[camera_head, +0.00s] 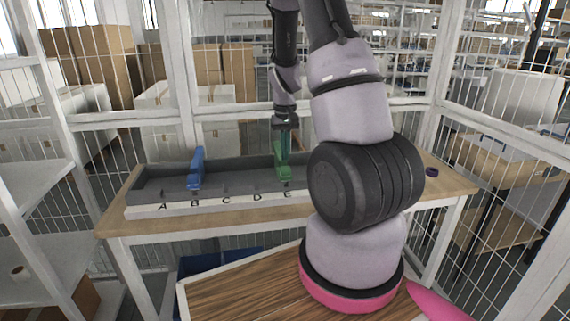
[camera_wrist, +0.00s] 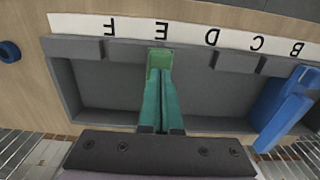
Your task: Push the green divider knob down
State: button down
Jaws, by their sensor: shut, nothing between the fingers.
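The green divider (camera_head: 283,172) stands in a grey trough, in line with the letter E on the white label strip. In the wrist view its lighter green end (camera_wrist: 160,57) shows just below the upside-down E. My gripper (camera_head: 285,150) points down over the green divider, its teal fingers close together with nothing between them. In the wrist view the fingers (camera_wrist: 159,80) reach up the middle to the green divider and hide much of it. I cannot tell whether the fingertips touch the knob.
A blue divider (camera_head: 195,168) stands in the trough (camera_head: 150,182) near B; it also shows at the right in the wrist view (camera_wrist: 283,105). The trough lies on a wooden table (camera_head: 215,218). A dark blue ring (camera_head: 432,171) lies right of it. Wire fencing surrounds the table.

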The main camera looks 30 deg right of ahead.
notch_tip(320, 180, up, 6)
jog(key=shift+r, duration=0.15)
dwell(0.4)
dwell(0.3)
notch_tip(320, 180, up, 9)
jog(key=t, duration=0.2)
send_over(285, 168)
jog(key=s+a, duration=0.3)
jog(key=a, duration=0.1)
jog(key=s+a+r+t+y, duration=0.1)
jog(key=s+a+r+t, duration=0.1)
jog(key=s+a+r, duration=0.2)
jog(key=s+a+r+m+t+y, duration=0.1)
jog(key=s+a+r+t, duration=0.2)
jog(key=s+r, duration=0.7)
jog(key=shift+s+a+r, duration=0.25)
jog(key=shift+s+a, duration=0.9)
jog(key=shift+s, duration=0.1)
